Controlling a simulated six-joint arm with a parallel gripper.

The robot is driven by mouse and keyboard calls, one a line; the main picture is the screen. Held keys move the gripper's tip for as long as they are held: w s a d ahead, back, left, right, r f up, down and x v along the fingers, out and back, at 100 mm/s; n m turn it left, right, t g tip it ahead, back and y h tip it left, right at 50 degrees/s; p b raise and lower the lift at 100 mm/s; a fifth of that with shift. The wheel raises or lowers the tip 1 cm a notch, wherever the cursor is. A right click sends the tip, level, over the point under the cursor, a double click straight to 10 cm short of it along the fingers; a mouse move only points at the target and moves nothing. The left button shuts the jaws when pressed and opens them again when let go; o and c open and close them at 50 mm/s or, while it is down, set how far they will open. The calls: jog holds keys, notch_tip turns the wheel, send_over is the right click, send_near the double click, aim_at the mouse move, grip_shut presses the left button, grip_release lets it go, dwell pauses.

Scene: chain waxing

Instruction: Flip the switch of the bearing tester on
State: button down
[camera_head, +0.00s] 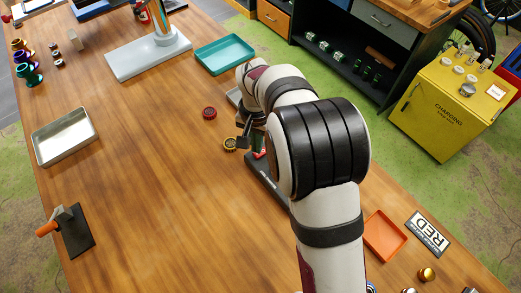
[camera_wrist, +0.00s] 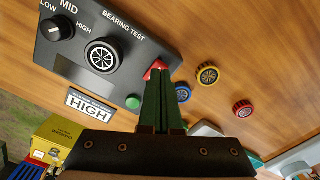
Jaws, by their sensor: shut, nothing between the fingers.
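The bearing tester (camera_wrist: 125,50) is a dark panel at the upper left of the wrist view, with a dial (camera_wrist: 57,28) and a round bearing (camera_wrist: 102,54) on it. Its red switch (camera_wrist: 155,68) sits near the panel's right end, partly hidden by my fingertips. A green round lamp or button (camera_wrist: 133,102) is beside it. My gripper (camera_wrist: 160,78) is shut and empty, its green fingers at the red switch; I cannot tell whether they touch. In the head view my arm hides much of the tester (camera_head: 266,178), and my gripper (camera_head: 256,144) is over its far end.
Yellow (camera_wrist: 208,74), blue (camera_wrist: 183,93) and red (camera_wrist: 243,109) bearings lie on the table close to my fingers. A teal tray (camera_head: 224,54) stands farther back.

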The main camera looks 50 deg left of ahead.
jog(key=shift+f, duration=1)
dwell(0.5)
jog(key=shift+r, duration=3.5)
